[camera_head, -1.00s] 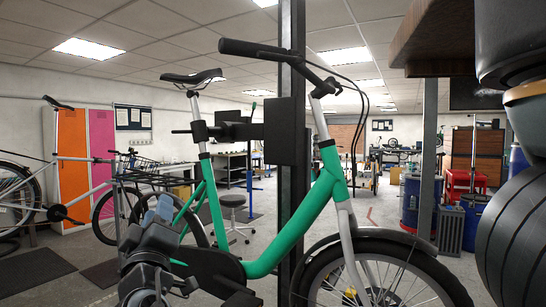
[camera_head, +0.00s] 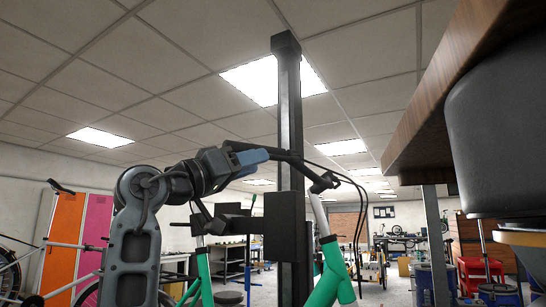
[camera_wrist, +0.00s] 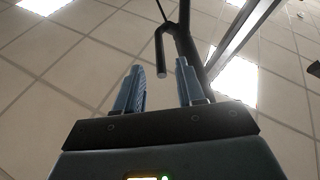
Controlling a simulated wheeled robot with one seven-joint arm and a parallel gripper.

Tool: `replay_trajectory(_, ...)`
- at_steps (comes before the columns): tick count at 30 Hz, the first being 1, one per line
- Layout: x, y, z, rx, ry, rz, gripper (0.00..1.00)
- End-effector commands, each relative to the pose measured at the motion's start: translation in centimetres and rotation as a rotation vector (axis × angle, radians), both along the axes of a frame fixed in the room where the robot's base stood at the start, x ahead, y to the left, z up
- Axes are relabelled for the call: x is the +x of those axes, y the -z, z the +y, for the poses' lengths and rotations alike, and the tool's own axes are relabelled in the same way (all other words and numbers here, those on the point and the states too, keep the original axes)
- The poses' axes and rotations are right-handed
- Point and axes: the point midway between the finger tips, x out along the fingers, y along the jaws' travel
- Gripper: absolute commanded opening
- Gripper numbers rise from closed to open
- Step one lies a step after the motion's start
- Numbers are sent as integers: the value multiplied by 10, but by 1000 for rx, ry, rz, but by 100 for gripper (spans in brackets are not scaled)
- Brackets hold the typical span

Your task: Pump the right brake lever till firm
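The green bike (camera_head: 330,280) is held at a dark repair stand; its black handlebar (camera_head: 290,160) shows at mid height in the head view. My gripper (camera_head: 250,157) is raised at the handlebar's left end and partly covers it. In the wrist view my gripper (camera_wrist: 160,88) has its two blue fingers apart with nothing held between them. A dark, thin brake lever (camera_wrist: 160,52) hangs ahead of the gap between the fingertips. The handlebar (camera_wrist: 184,45) runs beside it, behind the right finger. I cannot tell whether any finger touches the lever or bar.
The stand's post (camera_head: 290,120) rises close behind the handlebar, with its clamp block (camera_head: 285,225) below. A wooden shelf or tabletop (camera_head: 440,85) overhangs at the right. Orange and pink lockers (camera_head: 62,240) stand at the far left.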

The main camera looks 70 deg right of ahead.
Motion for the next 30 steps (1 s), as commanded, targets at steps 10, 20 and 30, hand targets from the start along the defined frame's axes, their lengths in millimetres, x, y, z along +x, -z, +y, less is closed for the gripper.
replay_trajectory(10,-28,-20,-39,1,-1,1,39)
replay_trajectory(20,-34,-23,-49,-1,-3,1,39)
replay_trajectory(30,-34,-23,-48,-1,-2,1,18)
